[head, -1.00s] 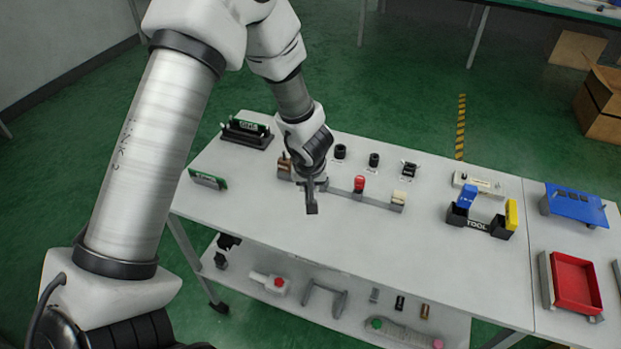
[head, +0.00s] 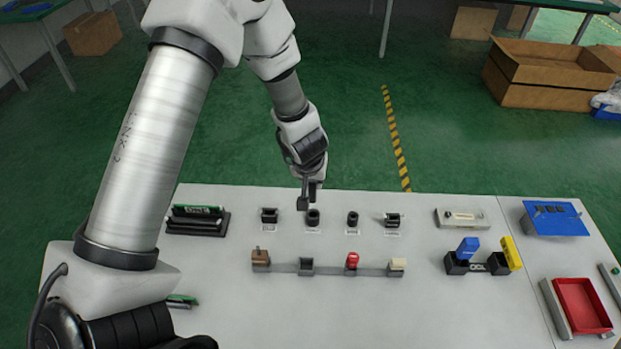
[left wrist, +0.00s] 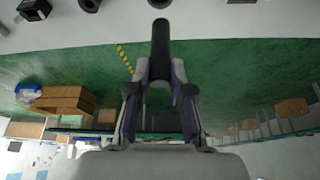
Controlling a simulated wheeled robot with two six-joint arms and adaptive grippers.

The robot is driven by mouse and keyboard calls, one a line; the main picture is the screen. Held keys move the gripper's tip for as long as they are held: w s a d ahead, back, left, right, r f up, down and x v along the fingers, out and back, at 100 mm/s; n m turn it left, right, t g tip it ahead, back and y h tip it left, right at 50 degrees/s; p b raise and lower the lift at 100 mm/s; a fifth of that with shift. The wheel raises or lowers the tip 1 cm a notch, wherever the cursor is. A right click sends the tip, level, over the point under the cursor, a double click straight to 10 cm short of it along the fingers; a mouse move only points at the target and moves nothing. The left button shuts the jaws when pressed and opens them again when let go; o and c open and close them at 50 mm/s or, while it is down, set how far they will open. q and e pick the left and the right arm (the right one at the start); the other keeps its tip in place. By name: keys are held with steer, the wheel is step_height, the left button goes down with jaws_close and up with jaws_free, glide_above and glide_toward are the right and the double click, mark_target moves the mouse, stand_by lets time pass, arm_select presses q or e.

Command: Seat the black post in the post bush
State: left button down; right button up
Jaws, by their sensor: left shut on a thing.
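My left gripper (head: 310,187) is shut on the black post (left wrist: 160,45), which sticks straight out from between the fingers in the left wrist view. In the head view a dark piece of the post (head: 303,202) shows below the fingers. It hangs above the back row, just behind and left of a round black bush (head: 313,217). That bush also shows past the post's tip in the left wrist view (left wrist: 160,3), apart from it. A smaller black bush (head: 352,219) stands to its right. I cannot tell for certain which one is the post bush. My right gripper is not in view.
Black holders stand at both ends of the row, left (head: 269,215) and right (head: 392,220). In front, a grey rail (head: 330,270) carries brown, red and cream pieces. A black tool holder (head: 478,266) and red tray (head: 582,305) are farther right.

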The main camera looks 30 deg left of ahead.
mark_target(313, 190)
arm_select(q)
steer(key=shift+w+a+r+p, duration=0.1)
steer(key=shift+w+r+p, duration=0.1)
steer(key=shift+r, duration=0.15)
steer(key=shift+w+a+r+p, duration=0.1)
steer(key=shift+r+p, duration=0.05)
steer(key=shift+r, duration=0.2)
steer(key=shift+s, duration=0.15)
steer(key=shift+s+d+r, duration=0.15)
steer(key=shift+d+r, duration=0.1)
steer(key=shift+d, duration=0.35)
steer(key=shift+a+f+p, duration=0.1)
steer(key=shift+a+p, duration=0.2)
step_height(313, 190, down, 5)
steer(key=b, duration=0.4)
steer(key=shift+d, duration=0.15)
steer(key=shift+f+b, duration=0.4)
steer(key=shift+f, duration=0.1)
steer(key=shift+r, duration=0.1)
steer(key=shift+p, duration=0.7)
